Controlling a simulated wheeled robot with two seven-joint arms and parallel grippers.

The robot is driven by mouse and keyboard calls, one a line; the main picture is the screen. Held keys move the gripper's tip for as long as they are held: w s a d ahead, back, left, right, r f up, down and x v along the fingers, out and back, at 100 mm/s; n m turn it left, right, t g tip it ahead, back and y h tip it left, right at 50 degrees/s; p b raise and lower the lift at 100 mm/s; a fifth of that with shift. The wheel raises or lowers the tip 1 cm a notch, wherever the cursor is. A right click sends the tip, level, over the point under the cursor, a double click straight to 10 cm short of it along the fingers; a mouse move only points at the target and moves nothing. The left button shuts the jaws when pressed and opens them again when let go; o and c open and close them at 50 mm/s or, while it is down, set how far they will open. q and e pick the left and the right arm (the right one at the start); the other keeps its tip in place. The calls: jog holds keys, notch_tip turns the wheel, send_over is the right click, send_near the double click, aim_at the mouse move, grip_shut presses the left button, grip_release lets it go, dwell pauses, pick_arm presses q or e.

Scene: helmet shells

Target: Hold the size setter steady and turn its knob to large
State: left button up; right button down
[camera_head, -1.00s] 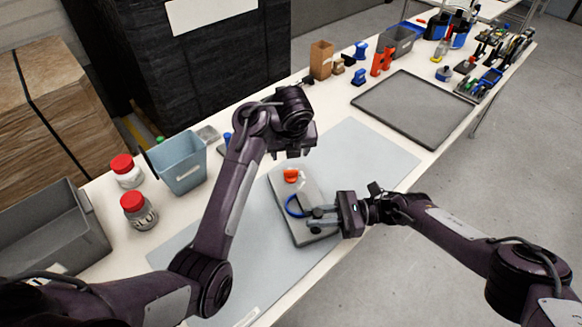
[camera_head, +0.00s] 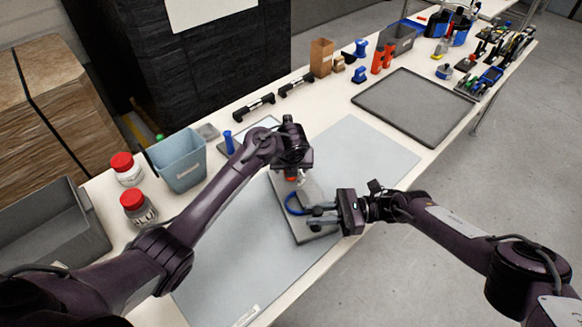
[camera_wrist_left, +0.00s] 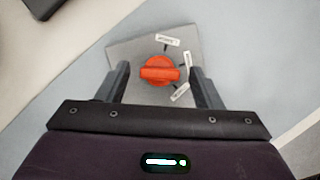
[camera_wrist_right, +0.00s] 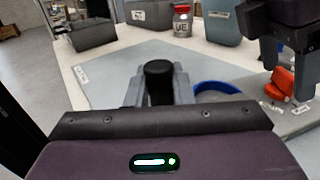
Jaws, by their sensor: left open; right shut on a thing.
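The size setter (camera_head: 309,234) is a grey plate lying on the pale blue mat, with a blue ring (camera_head: 293,205) on it. My left gripper (camera_wrist_left: 164,82) is open above the plate, one finger on each side of the knob. I cannot tell whether the fingers touch it. My right gripper (camera_wrist_right: 158,88) is shut on a black upright handle (camera_wrist_right: 158,75) at the plate's near end. In the head view my left gripper mostly covers the knob.
A light blue bin (camera_head: 180,162) and two red-lidded jars (camera_head: 138,207) stand at the left. A dark grey tray (camera_head: 415,108) lies to the right. Black handles (camera_head: 254,106) lie along the back. The mat (camera_head: 225,255) around the plate is mostly clear.

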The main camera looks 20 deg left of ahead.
pick_arm(q)
jog(key=c, duration=1)
jog(key=shift+n, duration=0.3)
jog(key=n+y, duration=0.1)
jog(key=n, duration=0.1)
jog(key=shift+d+n, duration=0.15)
jog(key=shift+n, duration=0.15)
jog(key=n, duration=0.2)
jog(key=n+g+y, duration=0.1)
jog(key=n, duration=0.1)
jog(key=shift+w+d+n+g, duration=0.15)
jog(key=shift+n+g, duration=0.15)
jog(key=n, duration=0.2)
jog(key=n+g+y, duration=0.1)
jog(key=n, duration=0.1)
jog(key=shift+w+g, duration=0.15)
jog(key=shift+g, duration=0.15)
jog(key=shift+w+n+g, duration=0.1)
jog(key=shift+n+g, duration=0.6)
jog(key=shift+n, duration=1.3)
